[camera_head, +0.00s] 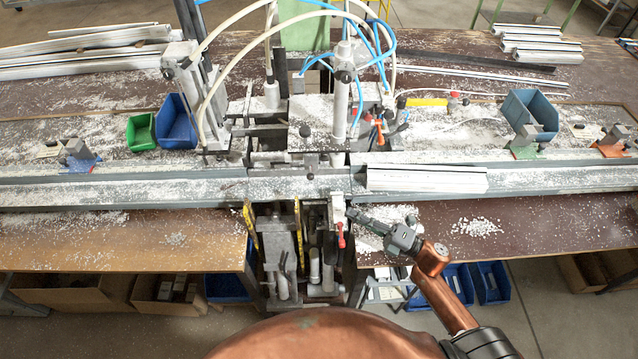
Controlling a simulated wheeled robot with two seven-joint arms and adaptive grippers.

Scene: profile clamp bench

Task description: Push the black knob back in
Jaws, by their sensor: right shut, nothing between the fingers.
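My right gripper (357,215) comes in from the lower right. It is shut and empty, with its tips at the front edge of the clamp bench, just right of the grey clamp block (338,207) with the red-handled lever (341,235). I cannot tell which one the task means, nor whether one sits in or out. A knob right at the gripper tips may be hidden by them. My left gripper is not in view.
A white profile (427,179) lies on the long grey rail (120,192). White chips cover the bench. Hoses arch over the clamp unit. A blue bin (177,122) and a green bin (141,132) stand at left, a grey-blue bin (530,113) at right.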

